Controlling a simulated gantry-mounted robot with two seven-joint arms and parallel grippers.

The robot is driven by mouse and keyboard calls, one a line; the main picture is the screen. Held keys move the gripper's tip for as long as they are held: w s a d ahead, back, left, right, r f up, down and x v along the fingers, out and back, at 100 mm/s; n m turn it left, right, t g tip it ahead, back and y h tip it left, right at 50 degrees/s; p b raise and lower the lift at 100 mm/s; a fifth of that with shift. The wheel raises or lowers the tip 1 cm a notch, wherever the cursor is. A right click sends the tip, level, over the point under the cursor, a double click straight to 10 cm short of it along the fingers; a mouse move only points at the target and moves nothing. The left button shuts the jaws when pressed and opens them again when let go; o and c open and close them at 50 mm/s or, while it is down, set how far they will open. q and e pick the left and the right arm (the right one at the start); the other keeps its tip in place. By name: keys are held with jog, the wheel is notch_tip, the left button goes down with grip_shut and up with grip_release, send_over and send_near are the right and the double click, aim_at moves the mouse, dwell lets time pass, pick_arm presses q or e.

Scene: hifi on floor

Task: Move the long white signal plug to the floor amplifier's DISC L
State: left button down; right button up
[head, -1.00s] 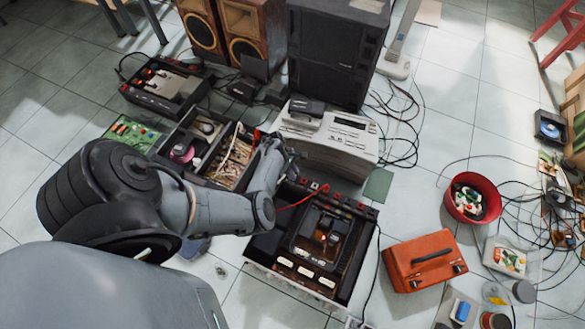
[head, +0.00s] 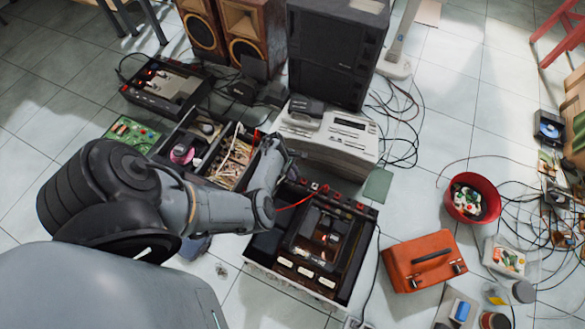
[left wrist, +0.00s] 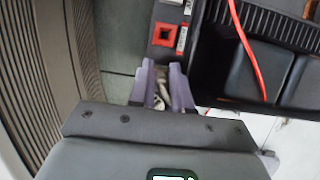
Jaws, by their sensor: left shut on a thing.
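The floor amplifier (head: 357,271) is an open black unit on the tiles, with sockets along its far edge. My left gripper (head: 287,172) is at the far left corner of that edge, its tips hard to make out in the head view. In the left wrist view the gripper (left wrist: 164,92) has its two pale fingers shut around a small whitish piece (left wrist: 162,86), apparently the white plug, mostly hidden between them. A red square socket (left wrist: 167,34) lies just beyond the fingertips, apart from them. The socket labels are too small to read. My right gripper is not in view.
A red cable (left wrist: 246,55) crosses the amplifier. A white device (head: 330,145) stands close behind it, and an open box of cables (head: 234,163) lies to the left. An orange toolbox (head: 424,260) and red bowl (head: 472,197) stand to the right, with bare tiles between.

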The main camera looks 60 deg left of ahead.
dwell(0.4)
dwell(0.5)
pick_arm(q)
jog(key=c, duration=1)
grip_release()
jog(key=shift+f, duration=0.1)
jog(key=shift+w+d+r+p+v, duration=0.15)
jog(key=shift+w+d+p+v, duration=0.1)
jog(key=shift+p+v, duration=2.2)
jog(key=shift+w+d+r+p+v, duration=0.1)
jog(key=shift+w+d+p+v, duration=0.1)
jog(key=shift+p+v, duration=2.2)
jog(key=shift+w+d+r+p+v, duration=0.15)
jog(key=shift+d+p+v, duration=0.1)
jog(key=shift+p+v, duration=2.2)
jog(key=shift+s+a+r+b, duration=0.15)
jog(key=shift+r+b, duration=0.2)
jog(key=shift+b, duration=0.2)
